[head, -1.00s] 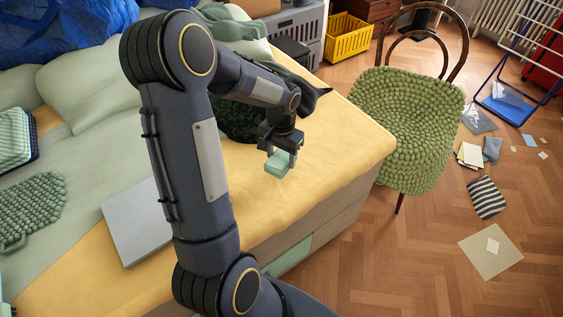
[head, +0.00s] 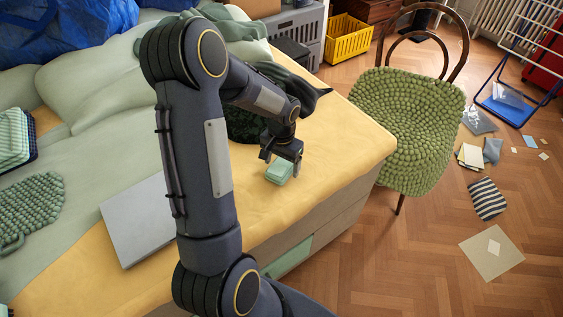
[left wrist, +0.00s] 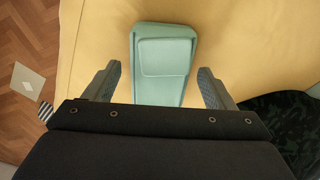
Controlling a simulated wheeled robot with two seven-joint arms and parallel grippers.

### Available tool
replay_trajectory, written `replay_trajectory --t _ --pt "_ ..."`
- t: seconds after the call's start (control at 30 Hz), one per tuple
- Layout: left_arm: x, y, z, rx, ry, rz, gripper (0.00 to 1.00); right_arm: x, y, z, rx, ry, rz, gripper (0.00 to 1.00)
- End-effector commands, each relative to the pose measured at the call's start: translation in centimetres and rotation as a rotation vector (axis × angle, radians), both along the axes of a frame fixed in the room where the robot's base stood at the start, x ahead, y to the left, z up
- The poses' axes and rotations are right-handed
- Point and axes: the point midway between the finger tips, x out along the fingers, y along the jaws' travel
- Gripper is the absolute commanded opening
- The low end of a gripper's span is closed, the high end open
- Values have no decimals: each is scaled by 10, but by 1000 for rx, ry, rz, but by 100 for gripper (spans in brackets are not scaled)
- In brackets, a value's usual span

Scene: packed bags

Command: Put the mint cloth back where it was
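The mint cloth (head: 279,172) is a small folded pale green block lying on the yellow bedspread (head: 340,140). In the left wrist view the mint cloth (left wrist: 165,62) lies between and ahead of my fingers, with a gap on each side. My left gripper (head: 281,157) is just above and behind the cloth, open and apart from it; its two spread fingers also show in the left wrist view (left wrist: 158,85). The lower part of the cloth is hidden by the gripper body in that view. My right gripper is not in view.
A dark patterned bag (head: 243,122) stands close beside the gripper, partly behind my arm. A grey flat panel (head: 138,220) and a green knobbly bag (head: 32,207) lie on the bed at left. A green chair (head: 408,115) stands at the bed's right edge.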

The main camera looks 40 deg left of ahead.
Motion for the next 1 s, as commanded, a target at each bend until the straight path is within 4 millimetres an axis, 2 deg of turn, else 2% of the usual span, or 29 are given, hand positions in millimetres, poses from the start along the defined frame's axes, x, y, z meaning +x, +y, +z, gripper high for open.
replay_trajectory --t 0.2,0.33,0.73,0.9,1.0 --pt "0 0 1 0 0 0 77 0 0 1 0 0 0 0" --pt "1 0 10 1 -3 1 77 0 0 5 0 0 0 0" --pt "1 0 92 2 -6 1 77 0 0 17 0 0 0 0" --pt "1 0 115 0 -4 0 77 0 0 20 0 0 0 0" --pt "0 -1 123 -1 -4 0 77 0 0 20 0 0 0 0"
